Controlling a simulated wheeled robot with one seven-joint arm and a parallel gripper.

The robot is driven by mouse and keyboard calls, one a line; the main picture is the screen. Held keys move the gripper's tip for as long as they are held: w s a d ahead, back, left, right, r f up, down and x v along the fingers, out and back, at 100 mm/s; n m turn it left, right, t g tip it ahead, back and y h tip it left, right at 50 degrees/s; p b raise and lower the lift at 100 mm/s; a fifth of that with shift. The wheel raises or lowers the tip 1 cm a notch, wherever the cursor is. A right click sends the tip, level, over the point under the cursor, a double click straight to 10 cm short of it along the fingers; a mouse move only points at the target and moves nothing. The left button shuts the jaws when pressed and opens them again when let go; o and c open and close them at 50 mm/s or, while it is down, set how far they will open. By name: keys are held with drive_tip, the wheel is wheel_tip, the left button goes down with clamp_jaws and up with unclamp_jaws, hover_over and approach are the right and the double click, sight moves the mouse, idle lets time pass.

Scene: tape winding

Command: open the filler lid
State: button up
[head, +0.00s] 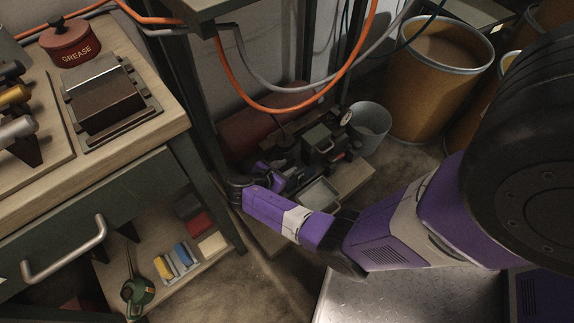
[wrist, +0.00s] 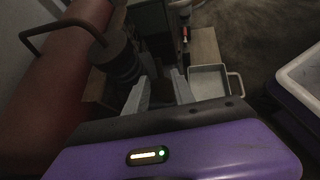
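In the wrist view, a dark round cap (wrist: 108,48) tops a ribbed cylinder left of my gripper (wrist: 164,82). A bent dark rod (wrist: 48,24) runs from the cap to the left. This may be the filler lid, but I cannot tell for sure. My two grey fingers stand apart with a dark gap between them, and I see nothing clearly held. They are right of the ribbed cylinder; contact cannot be told. In the head view, my purple wrist reaches down to dark machinery (head: 318,143) on a low wooden board, and the fingers are hard to make out.
A dark red tank (wrist: 62,85) lies along the left. A pale square tray (wrist: 209,93) sits right of my fingers. In the head view, a grey bucket (head: 370,128) and brown drum (head: 437,70) stand behind. Orange hoses (head: 232,83) hang above; a workbench (head: 135,165) is left.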

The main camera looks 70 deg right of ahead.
drive_tip(key=shift+d+r+p, duration=0.1)
drive_tip(key=shift+r+p, duration=0.3)
drive_tip(key=shift+r, duration=0.2)
wheel_tip(320, 180, up, 19)
drive_tip(key=p, duration=0.9)
drive_tip(key=shift+f, duration=0.1)
